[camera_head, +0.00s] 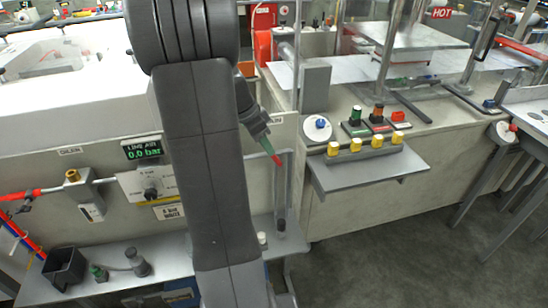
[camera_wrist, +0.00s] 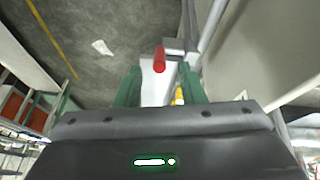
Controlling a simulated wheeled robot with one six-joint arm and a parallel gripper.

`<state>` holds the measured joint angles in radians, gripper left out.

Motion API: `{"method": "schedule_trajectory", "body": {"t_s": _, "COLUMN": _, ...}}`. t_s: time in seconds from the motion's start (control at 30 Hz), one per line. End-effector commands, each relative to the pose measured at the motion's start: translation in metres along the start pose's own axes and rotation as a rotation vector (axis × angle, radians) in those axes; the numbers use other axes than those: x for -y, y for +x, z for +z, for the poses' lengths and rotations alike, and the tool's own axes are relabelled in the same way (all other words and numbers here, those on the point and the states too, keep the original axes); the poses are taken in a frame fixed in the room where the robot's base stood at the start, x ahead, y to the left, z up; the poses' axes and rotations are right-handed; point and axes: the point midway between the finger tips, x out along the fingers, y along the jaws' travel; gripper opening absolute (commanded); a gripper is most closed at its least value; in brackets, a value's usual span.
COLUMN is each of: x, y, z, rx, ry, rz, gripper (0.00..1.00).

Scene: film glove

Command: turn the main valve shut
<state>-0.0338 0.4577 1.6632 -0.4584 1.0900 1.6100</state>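My gripper (camera_wrist: 162,88) shows in the wrist view with its two green fingers apart. A red handle tip (camera_wrist: 160,60) lies ahead of the gap between them, with visible room on both sides. A pale grey surface shows behind it. In the head view my gripper (camera_head: 265,143) points down and right beside my arm, close to a small red tip (camera_head: 277,160) by a grey upright post (camera_head: 281,195). I cannot tell for certain whether this red-tipped handle is the main valve. A gauge labelled line air (camera_head: 142,148) reads 0.0 bar, above a panel with a dark knob (camera_head: 151,190).
A grey shelf with several yellow-topped knobs (camera_head: 376,142) stands right of my gripper. A brass fitting (camera_head: 72,176) and red hose (camera_head: 22,195) are at left, above a low shelf with a black cup (camera_head: 65,268). The floor (camera_head: 400,250) at lower right is clear.

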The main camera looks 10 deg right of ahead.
Motion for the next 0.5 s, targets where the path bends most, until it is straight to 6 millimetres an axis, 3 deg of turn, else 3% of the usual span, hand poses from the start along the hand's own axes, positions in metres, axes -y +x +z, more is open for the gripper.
{"method": "schedule_trajectory", "body": {"t_s": 0.2, "x": -0.001, "y": 0.043, "z": 0.000, "rx": 0.001, "ry": 0.000, "rz": 0.004, "gripper": 0.36}}
{"method": "schedule_trajectory", "body": {"t_s": 0.5, "x": 0.000, "y": 0.069, "z": 0.000, "rx": 0.000, "ry": -0.001, "rz": 0.000, "gripper": 0.36}}
